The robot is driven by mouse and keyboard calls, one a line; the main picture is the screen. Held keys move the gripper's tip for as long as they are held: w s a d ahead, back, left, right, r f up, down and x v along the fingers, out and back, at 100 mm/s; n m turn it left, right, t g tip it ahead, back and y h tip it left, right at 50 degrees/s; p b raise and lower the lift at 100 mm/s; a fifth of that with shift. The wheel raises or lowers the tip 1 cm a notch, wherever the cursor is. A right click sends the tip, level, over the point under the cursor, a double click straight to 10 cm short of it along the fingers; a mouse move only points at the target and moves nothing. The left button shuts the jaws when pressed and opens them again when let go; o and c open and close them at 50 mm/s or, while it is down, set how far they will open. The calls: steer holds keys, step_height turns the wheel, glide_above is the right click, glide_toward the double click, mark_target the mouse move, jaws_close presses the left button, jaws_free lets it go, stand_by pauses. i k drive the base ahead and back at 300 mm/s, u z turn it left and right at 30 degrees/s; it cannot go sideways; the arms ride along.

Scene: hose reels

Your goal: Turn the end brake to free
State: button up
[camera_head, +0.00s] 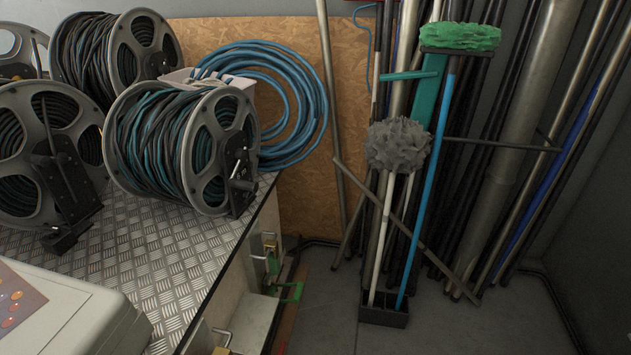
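Several hose reels with grey flanges stand on a checker-plate bench at the left. The end reel nearest the bench's right edge (185,145) is wound with black and teal hose. A black bracket with a small lever (240,178) sits at its right flange hub; it may be the end brake, but no marking is readable and its setting cannot be told. The reel to its left (40,150) has a similar black bracket with a longer upright lever (62,165). My gripper is not in view.
A pale box with coloured buttons (60,315) stands at the front left of the bench (190,260). A blue hose coil (300,100) is behind the end reel. Brooms and mops (400,200) and leaning pipes (510,130) fill the right. Some floor (460,330) is clear in front.

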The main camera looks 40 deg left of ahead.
mark_target(248, 195)
steer(key=u, duration=0.05)
steer(key=i, duration=1.1)
steer(key=u, duration=1.1)
steer(key=i, duration=0.9)
steer(key=u, duration=0.8)
